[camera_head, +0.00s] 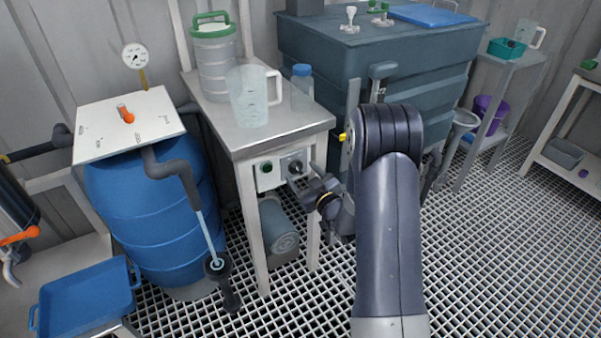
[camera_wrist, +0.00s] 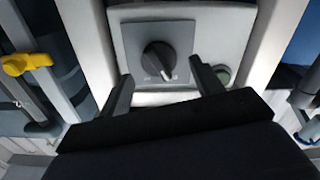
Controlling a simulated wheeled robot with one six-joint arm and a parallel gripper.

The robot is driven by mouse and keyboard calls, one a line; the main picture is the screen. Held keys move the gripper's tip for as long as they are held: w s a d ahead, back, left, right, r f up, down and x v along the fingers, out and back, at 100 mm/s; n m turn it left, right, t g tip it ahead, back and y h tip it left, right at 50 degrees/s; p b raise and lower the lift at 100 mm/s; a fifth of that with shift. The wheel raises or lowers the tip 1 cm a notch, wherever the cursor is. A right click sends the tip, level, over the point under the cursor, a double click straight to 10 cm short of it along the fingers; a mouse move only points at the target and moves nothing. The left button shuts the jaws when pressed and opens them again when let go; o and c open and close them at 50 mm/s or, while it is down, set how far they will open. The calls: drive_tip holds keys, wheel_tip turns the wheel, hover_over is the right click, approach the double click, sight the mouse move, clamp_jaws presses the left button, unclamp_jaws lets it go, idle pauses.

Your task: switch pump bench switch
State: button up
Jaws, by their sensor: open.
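The pump bench switch is a black rotary knob (camera_wrist: 158,58) on a grey square plate, set in a pale box on the bench front. In the wrist view it sits just beyond and between the fingertips of my gripper (camera_wrist: 160,78). The gripper is open, with one finger on each side of the knob and no visible contact. In the head view the switch plate (camera_head: 294,163) shows on the bench front, with my gripper (camera_head: 300,180) close before it and partly covering it. A green round button (camera_wrist: 222,73) is beside the plate, near the right finger.
The bench (camera_head: 243,150) carries a clear jug (camera_head: 250,98), a bottle (camera_head: 302,82) and a green-lidded canister (camera_head: 214,60). A pump motor (camera_head: 279,232) is below. A blue barrel (camera_head: 150,215) stands left, a large tank (camera_head: 430,60) right. A yellow valve handle (camera_wrist: 27,63) is left of the switch.

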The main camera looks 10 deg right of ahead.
drive_tip(key=shift+x, duration=1.05)
drive_tip(key=c, duration=1)
drive_tip(key=shift+o, duration=0.2)
drive_tip(key=shift+m+b, duration=0.3)
drive_tip(key=shift+m, duration=0.1)
drive_tip(key=m+b, duration=0.2)
drive_tip(key=m, duration=0.2)
drive_tip(key=shift+d+m, duration=0.1)
drive_tip(key=shift+m, duration=0.2)
drive_tip(key=m, duration=0.6)
drive_tip(key=shift+d, duration=0.1)
drive_tip(key=shift+m, duration=0.4)
